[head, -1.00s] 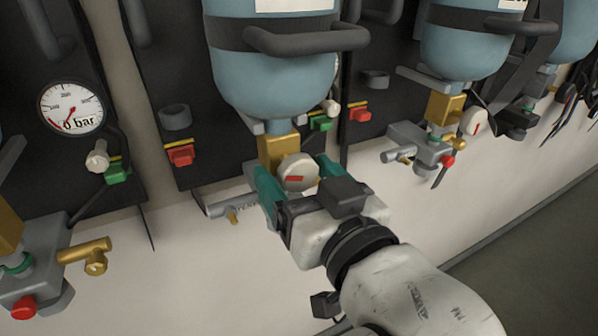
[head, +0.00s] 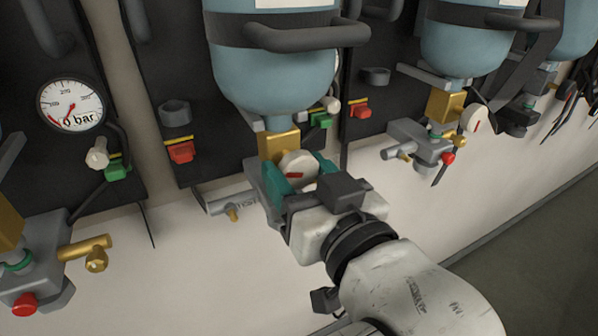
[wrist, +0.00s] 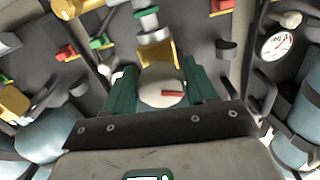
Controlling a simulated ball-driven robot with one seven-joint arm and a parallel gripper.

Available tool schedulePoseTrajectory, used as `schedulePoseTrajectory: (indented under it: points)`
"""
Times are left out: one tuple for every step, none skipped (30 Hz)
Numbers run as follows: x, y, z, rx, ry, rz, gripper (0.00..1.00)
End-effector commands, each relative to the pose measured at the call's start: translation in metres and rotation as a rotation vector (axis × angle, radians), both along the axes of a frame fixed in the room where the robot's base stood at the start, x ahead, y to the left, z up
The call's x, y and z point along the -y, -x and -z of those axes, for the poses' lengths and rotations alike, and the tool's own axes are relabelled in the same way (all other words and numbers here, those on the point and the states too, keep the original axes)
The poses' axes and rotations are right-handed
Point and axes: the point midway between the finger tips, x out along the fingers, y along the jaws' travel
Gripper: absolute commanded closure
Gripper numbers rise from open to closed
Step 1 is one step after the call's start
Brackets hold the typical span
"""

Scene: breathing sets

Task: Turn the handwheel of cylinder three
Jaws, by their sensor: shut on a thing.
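The handwheel (head: 298,167) is a cream-white round knob with a red mark, on the brass valve (head: 279,144) under the middle blue cylinder (head: 270,75). My gripper (head: 300,175) has its teal fingers on either side of the handwheel and is shut on it. In the wrist view the handwheel (wrist: 161,86) sits between the two teal fingers, with its red mark facing me. The fingers hide the sides of the wheel. I cannot read which number this cylinder bears.
A grey block with a test fitting (head: 232,207) lies left of my gripper. Another cylinder (head: 462,50) with its own handwheel (head: 474,119) hangs to the right. A pressure gauge (head: 71,105) reading 0 bar is at left.

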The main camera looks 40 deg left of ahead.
Motion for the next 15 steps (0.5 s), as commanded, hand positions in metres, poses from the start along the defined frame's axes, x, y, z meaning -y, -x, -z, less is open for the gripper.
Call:
schedulePoseTrajectory:
  points:
    - [0.0002, -0.0003, 0.0006, 0.008, 0.004, 0.001, 0.74]
    - [0.0003, -0.0004, 0.0007, 0.015, 0.006, 0.001, 0.74]
    - [0.0003, -0.0004, 0.0010, 0.026, 0.011, 0.001, 0.74]
    - [0.0003, -0.0005, 0.0011, 0.036, 0.015, 0.001, 0.74]
    - [0.0004, -0.0006, 0.0013, 0.047, 0.020, 0.001, 0.74]
    - [0.0005, -0.0007, 0.0014, 0.066, 0.027, 0.002, 0.74]
    - [0.0006, -0.0010, 0.0015, 0.081, 0.034, 0.002, 0.74]
    - [0.0008, -0.0012, 0.0016, 0.098, 0.041, 0.002, 0.74]
    - [0.0007, -0.0013, 0.0017, 0.123, 0.051, 0.002, 0.74]
    - [0.0007, -0.0012, 0.0019, 0.143, 0.059, 0.002, 0.74]
    - [0.0008, -0.0015, 0.0023, 0.164, 0.068, 0.003, 0.74]
    - [0.0012, -0.0019, 0.0025, 0.196, 0.081, 0.004, 0.74]
    - [0.0011, -0.0020, 0.0026, 0.220, 0.091, 0.004, 0.74]
    - [0.0010, -0.0018, 0.0026, 0.245, 0.101, 0.003, 0.74]
    - [0.0014, -0.0023, 0.0025, 0.279, 0.115, 0.004, 0.74]
